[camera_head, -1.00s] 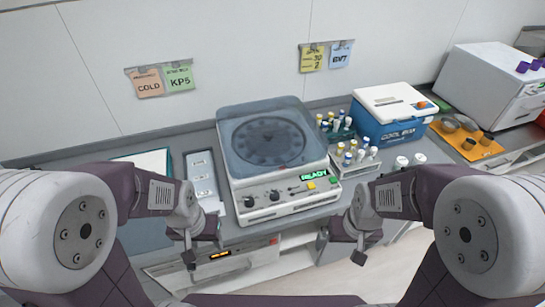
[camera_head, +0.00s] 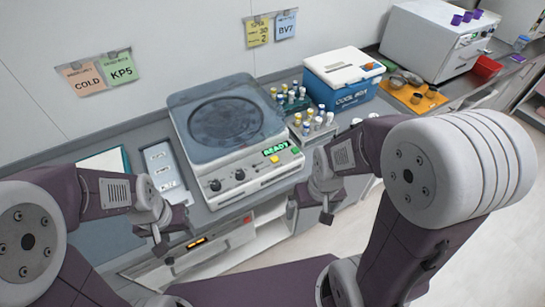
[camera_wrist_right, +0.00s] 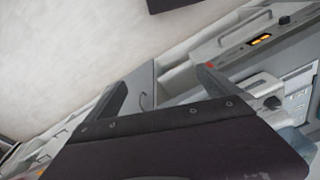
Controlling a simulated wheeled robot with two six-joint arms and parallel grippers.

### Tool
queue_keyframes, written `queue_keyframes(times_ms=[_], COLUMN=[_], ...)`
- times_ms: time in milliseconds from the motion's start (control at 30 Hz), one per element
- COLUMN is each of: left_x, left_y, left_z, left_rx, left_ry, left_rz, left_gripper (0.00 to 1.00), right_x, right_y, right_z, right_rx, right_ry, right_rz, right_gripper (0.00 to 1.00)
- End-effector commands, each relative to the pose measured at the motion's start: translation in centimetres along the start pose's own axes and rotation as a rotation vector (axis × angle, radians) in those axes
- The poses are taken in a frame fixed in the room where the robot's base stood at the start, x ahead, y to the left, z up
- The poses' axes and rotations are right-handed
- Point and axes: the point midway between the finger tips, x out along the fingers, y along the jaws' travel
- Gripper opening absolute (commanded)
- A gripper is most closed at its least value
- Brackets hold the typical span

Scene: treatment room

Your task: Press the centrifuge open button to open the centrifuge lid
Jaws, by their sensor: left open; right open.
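The centrifuge (camera_head: 183,133) stands on the counter in the head view, its translucent blue-grey lid (camera_head: 226,118) closed. Its sloped front panel has dark knobs, a lit green READY display (camera_head: 275,148) and a small yellow button (camera_head: 273,158) below it. Which button opens the lid is not readable. My left gripper (camera_head: 173,240) is open and empty, in front of and below the counter edge, left of the centrifuge. My right gripper (camera_head: 309,213) is open and empty, in front of the centrifuge's right corner and apart from it. Its two fingers (camera_wrist_right: 163,82) show spread in the right wrist view.
Tube racks (camera_head: 315,128) with capped tubes stand right of the centrifuge, close to the panel. Beyond are a blue cooler box (camera_head: 340,95) and an orange mat (camera_head: 418,98) with small bowls. A grey tray (camera_head: 162,166) lies left of the centrifuge. The floor at the right is clear.

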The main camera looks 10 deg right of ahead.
Motion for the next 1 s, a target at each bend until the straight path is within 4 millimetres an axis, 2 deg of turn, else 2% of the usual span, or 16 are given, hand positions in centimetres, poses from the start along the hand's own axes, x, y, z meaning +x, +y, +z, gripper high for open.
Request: queue_keyframes(times_ms=[433,467,800,833,1000], left_x=[0.00,0.00,0.00,0.00,0.00], left_y=[0.00,0.00,0.00,0.00,0.00], left_z=[0.00,0.00,0.00,0.00,0.00], left_rx=[0.000,0.000,0.000,0.000,0.000], left_ry=[0.000,0.000,0.000,0.000,0.000], left_rz=[0.000,0.000,0.000,0.000,0.000], left_gripper=[0.52,0.52,0.52,0.52,0.52], right_x=[0.00,0.00,0.00,0.00,0.00], right_y=[0.00,0.00,0.00,0.00,0.00], right_z=[0.00,0.00,0.00,0.00,0.00], right_rx=[0.000,0.000,0.000,0.000,0.000], right_ry=[0.000,0.000,0.000,0.000,0.000], right_rz=[0.000,0.000,0.000,0.000,0.000], right_gripper=[1.00,0.97,0.03,0.00,0.00])
